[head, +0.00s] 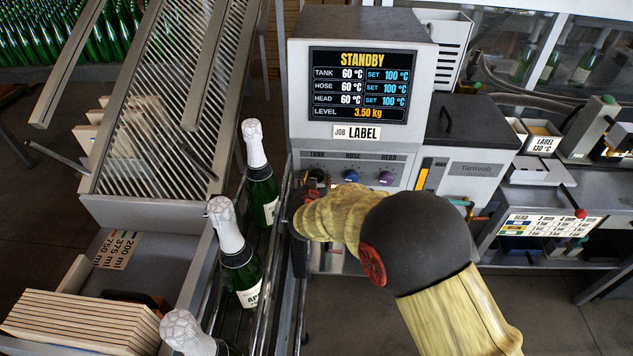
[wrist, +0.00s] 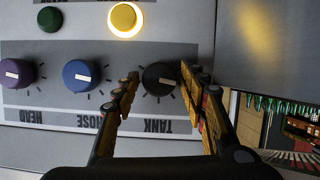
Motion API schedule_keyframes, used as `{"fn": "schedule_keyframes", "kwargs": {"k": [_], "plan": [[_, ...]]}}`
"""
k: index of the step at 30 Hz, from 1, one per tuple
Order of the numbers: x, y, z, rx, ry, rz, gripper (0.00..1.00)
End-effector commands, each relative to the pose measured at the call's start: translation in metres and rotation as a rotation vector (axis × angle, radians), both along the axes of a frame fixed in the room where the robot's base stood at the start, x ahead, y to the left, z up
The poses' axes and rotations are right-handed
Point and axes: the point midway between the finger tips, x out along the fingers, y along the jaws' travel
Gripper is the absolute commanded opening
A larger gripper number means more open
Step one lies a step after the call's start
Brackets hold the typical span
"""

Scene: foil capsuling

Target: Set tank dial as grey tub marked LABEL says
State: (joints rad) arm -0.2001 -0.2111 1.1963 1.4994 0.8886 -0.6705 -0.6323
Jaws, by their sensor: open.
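The tank dial (wrist: 160,78) is a black knob with a pale pointer line, above the upside-down word TANK in the wrist view. My gripper (wrist: 159,84) is open, with one finger on each side of the dial. I cannot tell whether either finger touches it. In the head view my gripper (head: 302,196) is at the left of the panel and partly covers the dial. The display (head: 359,86) reads STANDBY, TANK 60 °C, SET 100 °C, and JOB LABEL below. The grey tub (head: 541,145) at right, with yellowish contents, reads LABEL and seemingly 130 °C.
The blue hose dial (wrist: 80,74) and purple head dial (wrist: 18,74) sit beside the tank dial. A lit yellow button (wrist: 125,19) and a green button (wrist: 50,19) are on the panel. Foil-topped bottles (head: 235,250) stand on a conveyor left of my arm.

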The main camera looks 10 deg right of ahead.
Motion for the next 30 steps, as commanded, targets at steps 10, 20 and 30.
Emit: {"fn": "schedule_keyframes", "kwargs": {"k": [10,20,30], "plan": [[0.0056,-0.0022,-0.0015,0.000,-0.001,0.000,0.43],[0.0053,-0.0020,-0.0017,0.000,0.000,0.000,0.25],[0.0052,-0.0018,-0.0019,0.001,0.000,0.001,0.09]]}}
